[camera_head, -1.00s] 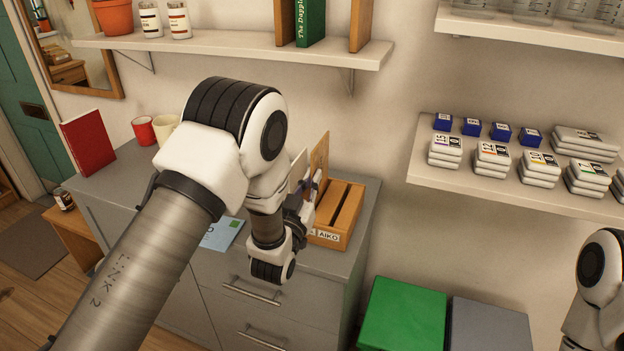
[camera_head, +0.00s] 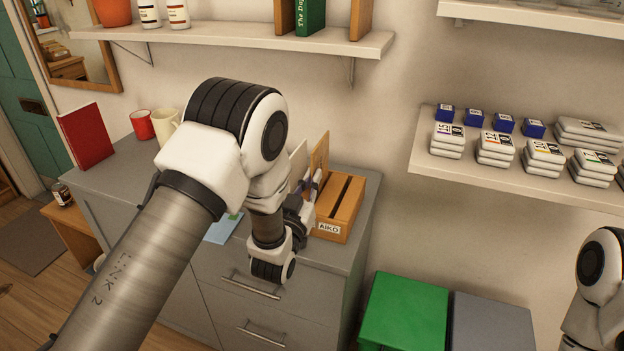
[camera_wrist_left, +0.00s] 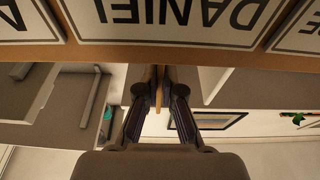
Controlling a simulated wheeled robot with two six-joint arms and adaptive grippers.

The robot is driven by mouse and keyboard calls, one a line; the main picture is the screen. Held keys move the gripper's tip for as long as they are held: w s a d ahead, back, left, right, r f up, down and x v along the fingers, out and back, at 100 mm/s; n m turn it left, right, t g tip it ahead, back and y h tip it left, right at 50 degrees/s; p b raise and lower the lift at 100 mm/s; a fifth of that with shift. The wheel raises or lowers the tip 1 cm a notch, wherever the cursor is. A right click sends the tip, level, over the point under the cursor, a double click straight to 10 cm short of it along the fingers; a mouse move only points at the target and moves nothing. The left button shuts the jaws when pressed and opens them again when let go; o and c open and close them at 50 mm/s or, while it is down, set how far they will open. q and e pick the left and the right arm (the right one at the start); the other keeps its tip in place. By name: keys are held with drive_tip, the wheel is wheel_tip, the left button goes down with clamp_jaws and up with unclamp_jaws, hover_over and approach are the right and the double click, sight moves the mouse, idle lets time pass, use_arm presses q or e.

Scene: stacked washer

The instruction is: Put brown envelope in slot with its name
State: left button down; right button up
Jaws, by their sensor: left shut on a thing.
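My left gripper (camera_head: 306,206) is shut on the brown envelope (camera_head: 320,152), which stands upright above the wooden slotted box (camera_head: 352,196). In the left wrist view the envelope (camera_wrist_left: 158,84) shows nearly edge-on between the fingertips (camera_wrist_left: 158,92). The box's name label "DANIEL" (camera_wrist_left: 190,12) is large and upside down there, in line with the gripper, with partly cut labels on both sides. The label "AIKO" (camera_head: 329,228) is at the box's right end in the head view. The arm hides the box's left part. I cannot tell whether the envelope's lower edge is inside a slot.
White envelopes (camera_head: 298,163) stand upright left of the brown one. The box sits on a grey cabinet (camera_head: 352,262) beside a blue sheet (camera_head: 221,230). A shelf (camera_head: 240,43) hangs above. A green box (camera_head: 404,312) is below right. My right arm shows at the right edge.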

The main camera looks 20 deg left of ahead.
sight(312, 168)
use_arm(q)
drive_tip(key=shift+r, duration=0.1)
drive_tip(key=shift+r+p, duration=0.9)
drive_tip(key=shift+r, duration=0.55)
drive_tip(key=shift+b, duration=0.5)
idle(0.5)
drive_tip(key=shift+f, duration=0.2)
drive_tip(key=shift+f+b, duration=0.35)
drive_tip(key=shift+b, duration=0.05)
drive_tip(key=shift+f+b, duration=0.9)
drive_tip(key=shift+f, duration=0.1)
drive_tip(key=c, duration=1.2)
unclamp_jaws()
drive_tip(key=shift+c, duration=0.2)
